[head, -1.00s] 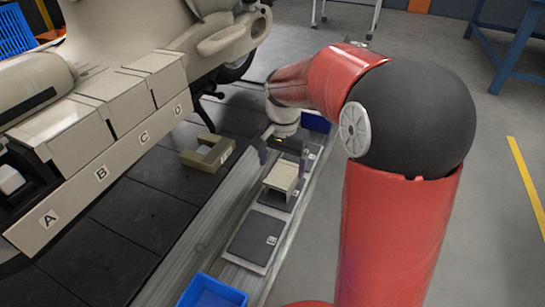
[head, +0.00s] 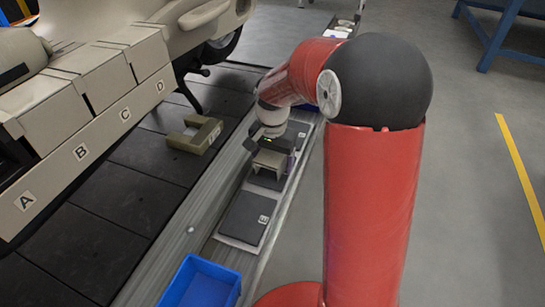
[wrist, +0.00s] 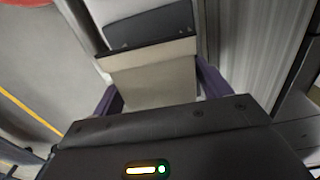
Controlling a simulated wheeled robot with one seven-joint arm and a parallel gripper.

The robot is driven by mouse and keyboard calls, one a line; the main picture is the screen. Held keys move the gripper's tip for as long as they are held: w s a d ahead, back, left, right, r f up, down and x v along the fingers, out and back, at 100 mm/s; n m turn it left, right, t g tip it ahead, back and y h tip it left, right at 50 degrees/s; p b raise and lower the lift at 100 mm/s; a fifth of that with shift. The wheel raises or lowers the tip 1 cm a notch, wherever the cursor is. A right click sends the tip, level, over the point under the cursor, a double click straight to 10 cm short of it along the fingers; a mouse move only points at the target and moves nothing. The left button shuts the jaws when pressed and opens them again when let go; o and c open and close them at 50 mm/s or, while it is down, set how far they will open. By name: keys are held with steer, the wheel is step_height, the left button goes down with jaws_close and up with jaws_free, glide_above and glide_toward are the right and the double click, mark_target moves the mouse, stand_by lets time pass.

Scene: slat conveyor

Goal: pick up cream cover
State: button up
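The cream cover (head: 270,161), a small boxy piece, sits on a dark pad of the long grey rack beside the slatted floor. In the wrist view the cream cover (wrist: 152,78) fills the space between the fingers. My gripper (head: 270,152) is right at the cover, coming from its far side and above. In the wrist view my gripper (wrist: 160,95) has one purple finger on each side of the cover. The fingers look open, with a small gap at the right one; firm contact cannot be made out.
Another dark pad (head: 245,216) lies nearer on the rack. A blue bin (head: 202,283) stands at the front. An olive U-shaped part (head: 194,135) lies on the dark slats (head: 125,228). Cream boxes marked A to D line the scooter-like body at left.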

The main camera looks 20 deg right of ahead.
steer(key=c, duration=0.8)
steer(key=shift+r, duration=0.15)
